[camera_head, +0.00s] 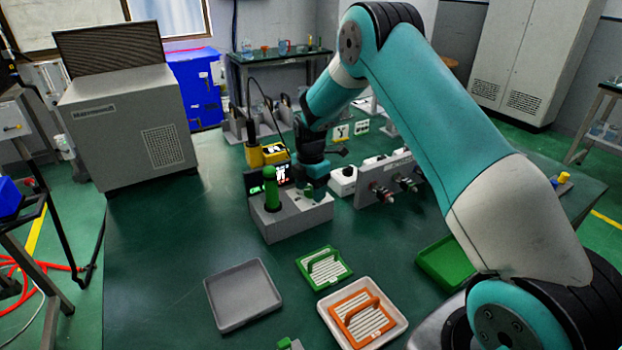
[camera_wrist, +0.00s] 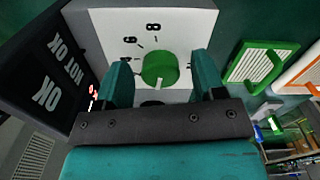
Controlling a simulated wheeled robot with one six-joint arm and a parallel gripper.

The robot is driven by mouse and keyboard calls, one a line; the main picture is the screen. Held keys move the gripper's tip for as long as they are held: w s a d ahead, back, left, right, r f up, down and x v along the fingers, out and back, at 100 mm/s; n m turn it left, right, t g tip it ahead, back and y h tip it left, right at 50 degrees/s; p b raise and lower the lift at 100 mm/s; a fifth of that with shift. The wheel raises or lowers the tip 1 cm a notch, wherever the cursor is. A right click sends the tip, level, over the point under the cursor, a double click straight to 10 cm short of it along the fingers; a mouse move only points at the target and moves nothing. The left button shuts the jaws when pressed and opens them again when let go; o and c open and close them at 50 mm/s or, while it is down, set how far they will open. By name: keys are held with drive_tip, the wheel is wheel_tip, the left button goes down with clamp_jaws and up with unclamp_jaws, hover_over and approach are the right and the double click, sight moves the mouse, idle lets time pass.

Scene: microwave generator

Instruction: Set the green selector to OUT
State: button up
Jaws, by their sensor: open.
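The green selector (camera_wrist: 160,69) is a round knob on a white panel (camera_wrist: 104,24) in the wrist view. My gripper (camera_wrist: 160,62) is open, with one teal finger to the left of the knob and one to the right. Gaps show between the fingers and the knob. In the head view my gripper (camera_head: 313,190) points down over the right part of a grey box (camera_head: 290,225), and the selector is mostly hidden there.
A green post (camera_head: 270,188) rises at the box's left, close to my gripper. A dark panel (camera_wrist: 55,75) with OK lettering stands beside the selector. A grey tray (camera_head: 243,294), a green rack (camera_head: 324,267) and an orange rack (camera_head: 363,319) lie in front.

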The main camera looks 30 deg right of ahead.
sight(310, 189)
wheel_tip(310, 189, up, 17)
drive_tip(key=b, duration=0.1)
drive_tip(key=shift+r+b, duration=0.2)
drive_tip(key=shift+b, duration=0.1)
idle(0.4)
drive_tip(key=s+a+r+m+y, duration=0.1)
drive_tip(key=s+a+r+m, duration=0.2)
drive_tip(key=s+a, duration=0.35)
drive_tip(key=s+a+r+m+y, duration=0.1)
drive_tip(key=s+a+r+m, duration=0.2)
drive_tip(key=s+a, duration=0.4)
drive_tip(key=s+a+m+y, duration=0.1)
drive_tip(key=s+a+m, duration=0.2)
drive_tip(key=s, duration=0.8)
drive_tip(key=s+a+f+m+y, duration=0.1)
drive_tip(key=s+a+m, duration=0.2)
drive_tip(key=s, duration=0.8)
drive_tip(key=shift+f+m, duration=0.2)
drive_tip(key=shift+m, duration=0.4)
drive_tip(key=shift+a, duration=0.15)
